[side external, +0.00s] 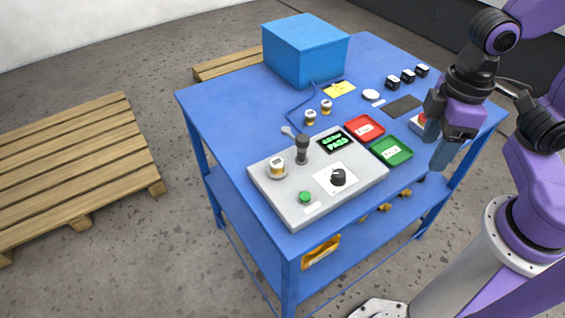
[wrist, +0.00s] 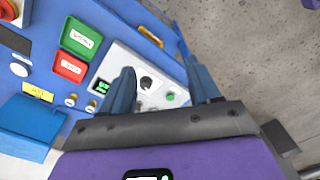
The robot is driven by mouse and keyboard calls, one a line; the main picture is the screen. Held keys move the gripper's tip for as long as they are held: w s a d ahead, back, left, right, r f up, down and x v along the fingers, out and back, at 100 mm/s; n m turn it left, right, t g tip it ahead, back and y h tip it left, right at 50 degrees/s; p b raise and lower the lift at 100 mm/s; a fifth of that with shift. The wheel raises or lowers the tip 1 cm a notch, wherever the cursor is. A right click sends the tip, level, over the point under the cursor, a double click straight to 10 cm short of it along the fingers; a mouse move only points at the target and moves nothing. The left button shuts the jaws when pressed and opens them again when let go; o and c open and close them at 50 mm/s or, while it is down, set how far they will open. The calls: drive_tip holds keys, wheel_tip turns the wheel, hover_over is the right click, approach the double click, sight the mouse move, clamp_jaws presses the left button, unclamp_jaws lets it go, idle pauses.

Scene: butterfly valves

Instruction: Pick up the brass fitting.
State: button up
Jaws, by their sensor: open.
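Two small brass-coloured fittings with white labels stand on the blue table behind the grey test panel: a nearer one (side external: 310,117) and a farther one (side external: 326,107). In the wrist view they show left of the fingers, one (wrist: 70,101) beside the other (wrist: 92,107). A third similar brass-and-white piece (side external: 276,168) sits on the left of the grey panel (side external: 350,192). I cannot tell which is meant. My gripper (side external: 436,148) is open and empty, above the table's right side, well away from all three. The wrist view shows its fingers apart (wrist: 161,68).
A red tray (side external: 364,127) and green tray (side external: 391,151) lie between the fittings and my gripper. A dark post (side external: 302,149) rises from the panel; a display (side external: 334,142) reads PASS. A large blue box (side external: 305,50) stands at the back. Small black blocks (side external: 407,76) lie back right.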

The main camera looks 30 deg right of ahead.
drive_tip(key=w+a+r+m, duration=0.2)
drive_tip(key=w+a+m, duration=0.75)
drive_tip(key=w, duration=0.35)
drive_tip(key=m, duration=1)
hover_over(277, 161)
drive_tip(key=shift+n, duration=0.25)
drive_tip(key=f, duration=1.2)
drive_tip(key=shift+s+a+f, duration=0.15)
drive_tip(key=shift+s+a, duration=0.05)
drive_tip(key=shift+a, duration=0.05)
drive_tip(key=shift+w+d+f, duration=0.1)
drive_tip(key=shift+f, duration=1.2)
drive_tip(key=shift+w+d+f, duration=0.1)
drive_tip(key=shift+f, duration=1.2)
clamp_jaws()
